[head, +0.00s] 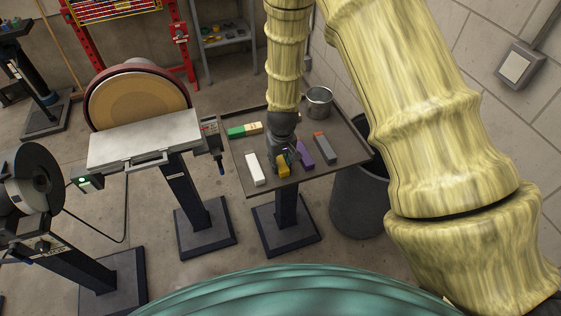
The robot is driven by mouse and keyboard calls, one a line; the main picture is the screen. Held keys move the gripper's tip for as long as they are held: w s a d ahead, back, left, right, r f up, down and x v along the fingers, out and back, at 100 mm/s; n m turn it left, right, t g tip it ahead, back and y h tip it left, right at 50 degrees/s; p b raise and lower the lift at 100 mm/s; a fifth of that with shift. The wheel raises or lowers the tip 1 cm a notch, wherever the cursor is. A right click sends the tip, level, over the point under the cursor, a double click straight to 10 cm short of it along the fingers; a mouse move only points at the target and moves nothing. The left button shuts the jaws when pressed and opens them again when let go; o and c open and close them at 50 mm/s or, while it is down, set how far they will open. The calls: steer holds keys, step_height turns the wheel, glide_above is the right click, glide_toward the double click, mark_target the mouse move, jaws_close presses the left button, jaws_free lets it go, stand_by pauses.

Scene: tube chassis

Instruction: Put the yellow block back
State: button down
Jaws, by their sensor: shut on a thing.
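My gripper (284,163) points down over the front part of a dark stand table (232,150). It is shut on the yellow block (284,171), whose near end shows below the fingers. I cannot tell whether the block touches the tabletop or hangs just above it. The rest of the block is hidden by the gripper.
A white block (255,169) lies left of the gripper and a purple block (305,155) close on its right. A grey and orange block (325,148), a green and cream block (244,130) and a metal cup (319,101) share the tabletop. A disc sander (145,140) stands left.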

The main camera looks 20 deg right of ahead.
mark_target(282, 163)
steer(key=shift+s+f, duration=0.2)
steer(key=shift+f, duration=0.1)
steer(key=shift+f, duration=0.15)
steer(key=c, duration=1.3)
jaws_free()
steer(key=shift+s, duration=0.15)
steer(key=shift+o, duration=1.1)
steer(key=shift+f, duration=0.25)
steer(key=shift+w+r, duration=0.25)
steer(key=shift+r, duration=0.6)
step_height(282, 163, up, 12)
steer(key=b, duration=0.3)
steer(key=shift+s+b, duration=0.35)
steer(key=shift+s, duration=0.05)
